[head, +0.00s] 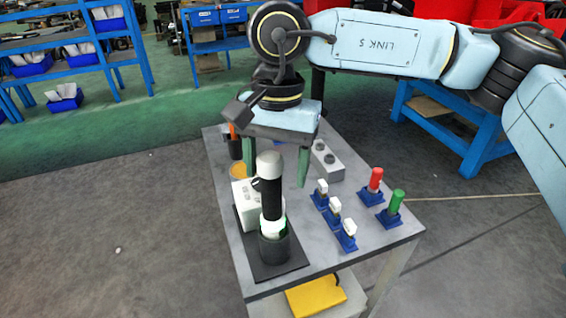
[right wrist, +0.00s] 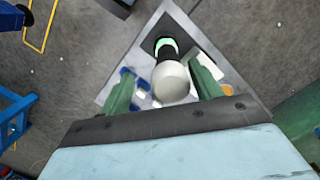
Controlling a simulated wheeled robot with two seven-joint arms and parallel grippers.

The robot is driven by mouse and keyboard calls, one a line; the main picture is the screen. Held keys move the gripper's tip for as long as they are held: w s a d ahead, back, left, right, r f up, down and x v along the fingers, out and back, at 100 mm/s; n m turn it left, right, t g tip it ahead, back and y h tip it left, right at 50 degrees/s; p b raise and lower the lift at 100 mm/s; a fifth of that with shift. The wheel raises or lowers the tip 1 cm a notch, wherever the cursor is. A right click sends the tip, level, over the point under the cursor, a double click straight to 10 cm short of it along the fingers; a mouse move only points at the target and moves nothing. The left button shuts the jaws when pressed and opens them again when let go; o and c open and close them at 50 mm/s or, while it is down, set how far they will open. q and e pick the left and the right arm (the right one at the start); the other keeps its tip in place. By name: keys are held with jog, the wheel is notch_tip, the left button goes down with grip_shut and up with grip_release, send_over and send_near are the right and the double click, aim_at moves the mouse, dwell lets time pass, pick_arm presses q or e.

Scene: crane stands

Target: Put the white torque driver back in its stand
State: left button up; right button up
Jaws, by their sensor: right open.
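The white torque driver (head: 271,200), with a white rounded cap, a black grip and a white-green lower band, stands about upright at the table's near left. Its lower end sits in the dark round cup of its stand (head: 275,250), on a black base plate. My right gripper (head: 277,178) is open, behind and above the driver, with its green fingers pointing down. In the right wrist view the driver's white cap (right wrist: 171,81) shows between and beyond the open fingers (right wrist: 163,88), with no contact visible. The tip inside the cup is hidden. My left gripper is not in view.
A white box (head: 245,205) stands close behind the driver. Small white parts in blue holders (head: 334,212), a red cylinder (head: 375,180) and a green cylinder (head: 396,202) are to the right. A grey block (head: 327,160) and an orange-topped container (head: 238,170) stand farther back.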

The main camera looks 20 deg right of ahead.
jog(key=shift+w+a+r+p, duration=0.2)
jog(key=shift+r+p, duration=0.4)
jog(key=shift+r, duration=0.25)
jog(key=shift+w+a+r+p, duration=0.1)
jog(key=shift+a+r+p, duration=0.05)
jog(key=shift+r+p, duration=0.55)
jog(key=shift+r, duration=0.75)
jog(key=r, duration=0.3)
jog(key=r+p, duration=0.1)
jog(key=shift+w+d+r, duration=0.15)
jog(key=shift+w+r, duration=0.1)
jog(key=shift+r, duration=0.1)
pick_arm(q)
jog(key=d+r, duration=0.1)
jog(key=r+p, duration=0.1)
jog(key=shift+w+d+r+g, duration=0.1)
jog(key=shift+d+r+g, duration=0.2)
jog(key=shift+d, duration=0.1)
pick_arm(e)
notch_tip(320, 180, up, 9)
jog(key=shift+w+d+f, duration=0.2)
jog(key=shift+w+d, duration=0.1)
